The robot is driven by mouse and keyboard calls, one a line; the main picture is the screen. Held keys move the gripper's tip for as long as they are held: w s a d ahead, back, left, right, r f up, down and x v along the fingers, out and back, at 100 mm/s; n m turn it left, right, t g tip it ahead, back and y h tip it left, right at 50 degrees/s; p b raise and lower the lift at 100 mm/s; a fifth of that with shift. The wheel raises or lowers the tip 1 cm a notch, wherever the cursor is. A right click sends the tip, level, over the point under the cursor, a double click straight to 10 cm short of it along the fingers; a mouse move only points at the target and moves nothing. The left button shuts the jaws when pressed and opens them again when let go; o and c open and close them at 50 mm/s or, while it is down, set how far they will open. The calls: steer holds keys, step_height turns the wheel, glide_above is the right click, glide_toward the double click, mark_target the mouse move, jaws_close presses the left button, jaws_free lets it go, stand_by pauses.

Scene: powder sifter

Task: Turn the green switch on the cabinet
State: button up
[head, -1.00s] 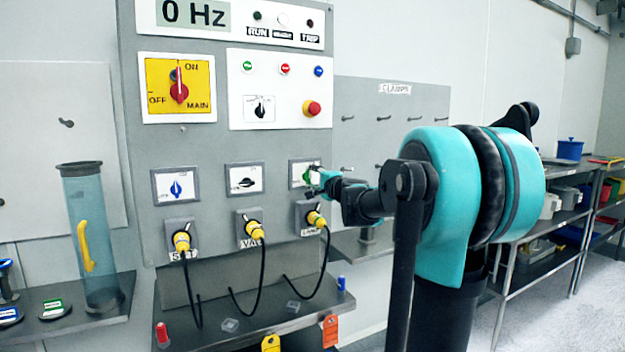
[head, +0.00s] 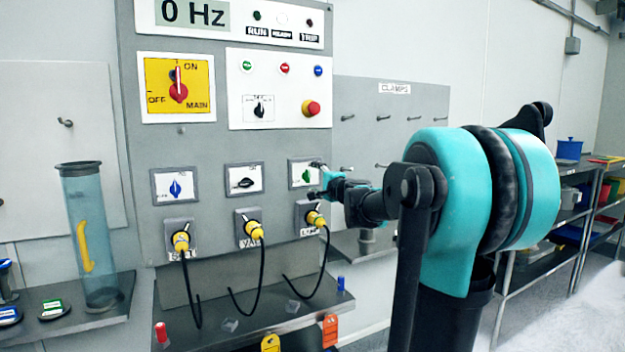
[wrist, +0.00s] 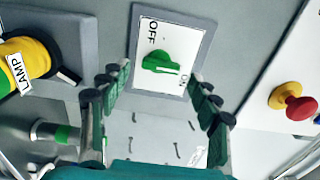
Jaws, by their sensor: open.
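The green switch (head: 306,175) sits on a white plate in a grey frame on the cabinet (head: 225,145), rightmost in a row of three switches. In the wrist view the green switch (wrist: 160,63) shows between OFF and ON labels, with its pointed end toward the ON side. My gripper (head: 318,180) is just right of the switch plate in the head view. In the wrist view my gripper (wrist: 160,84) has its fingers spread on either side of the switch, apart from it and holding nothing.
A yellow plug labelled LAMP (wrist: 28,60) and its cable sit below the switch. A red push button (head: 312,108) is above it. Blue (head: 175,188) and black (head: 245,183) switches lie to the left. A shelf (head: 260,325) juts out below.

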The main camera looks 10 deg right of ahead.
steer(key=v, duration=1)
steer(key=shift+s, duration=0.2)
steer(key=s+a+f+n+g, duration=0.4)
steer(key=s+f+n, duration=0.15)
steer(key=f, duration=0.55)
steer(key=s+a+f+n+g, duration=0.35)
steer(key=s+a+f, duration=0.2)
steer(key=f, duration=0.55)
steer(key=s+d+f+n+g+h, duration=0.2)
steer(key=s+d+f, duration=0.2)
steer(key=s+f, duration=0.5)
steer(key=s+d+f+n+g+h, duration=0.3)
steer(key=s+d+f, duration=0.2)
steer(key=s+f, duration=0.5)
steer(key=shift+f+n+h, duration=0.3)
steer(key=shift+g, duration=0.25)
